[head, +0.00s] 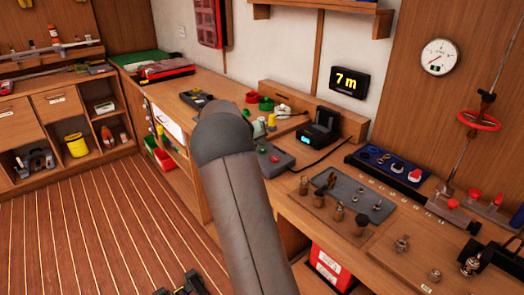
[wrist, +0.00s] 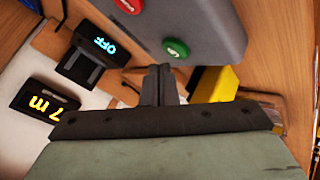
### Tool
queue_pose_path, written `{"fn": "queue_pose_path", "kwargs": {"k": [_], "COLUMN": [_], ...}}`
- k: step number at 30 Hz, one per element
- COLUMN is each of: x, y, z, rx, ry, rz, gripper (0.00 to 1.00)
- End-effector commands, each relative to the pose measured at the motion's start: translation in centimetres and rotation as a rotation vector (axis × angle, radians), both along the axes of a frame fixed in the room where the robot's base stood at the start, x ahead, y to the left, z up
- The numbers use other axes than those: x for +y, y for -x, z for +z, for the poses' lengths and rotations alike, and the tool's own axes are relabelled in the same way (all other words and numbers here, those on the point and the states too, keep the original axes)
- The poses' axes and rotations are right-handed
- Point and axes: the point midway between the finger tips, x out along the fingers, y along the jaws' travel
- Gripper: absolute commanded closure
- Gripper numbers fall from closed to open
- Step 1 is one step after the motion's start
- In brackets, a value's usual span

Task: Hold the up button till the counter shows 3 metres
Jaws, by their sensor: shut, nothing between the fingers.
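The counter (head: 350,82) is a black wall display reading 7 m in yellow; it also shows in the wrist view (wrist: 42,103), turned over. A grey control box (head: 277,165) sits on the bench, partly behind my arm. In the wrist view the box (wrist: 205,22) carries a red button (wrist: 129,5) and a green button (wrist: 176,48); their markings are too small to read surely, so I cannot tell which is up. My gripper (wrist: 159,70) is shut and empty, its tips close to the green button. I cannot tell whether they touch. The head view hides the gripper behind my arm.
A black device (head: 315,137) stands right of the box; its small screen reads OFF in the wrist view (wrist: 104,45). A yellow object (wrist: 214,85) lies beside the gripper.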

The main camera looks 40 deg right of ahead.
Motion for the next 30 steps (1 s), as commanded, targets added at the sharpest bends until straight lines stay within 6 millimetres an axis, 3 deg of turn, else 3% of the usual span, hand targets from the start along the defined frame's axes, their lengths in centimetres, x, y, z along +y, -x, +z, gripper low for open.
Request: {"fn": "queue_pose_path", "kwargs": {"k": [20,30], "x": [0.00,-0.01], "y": [0.00,0.01], "z": [-0.02,-0.94], "rx": [0.000,-0.001], "ry": [0.000,0.000], "rz": [0.000,-0.001], "gripper": [1.00,1.00]}}
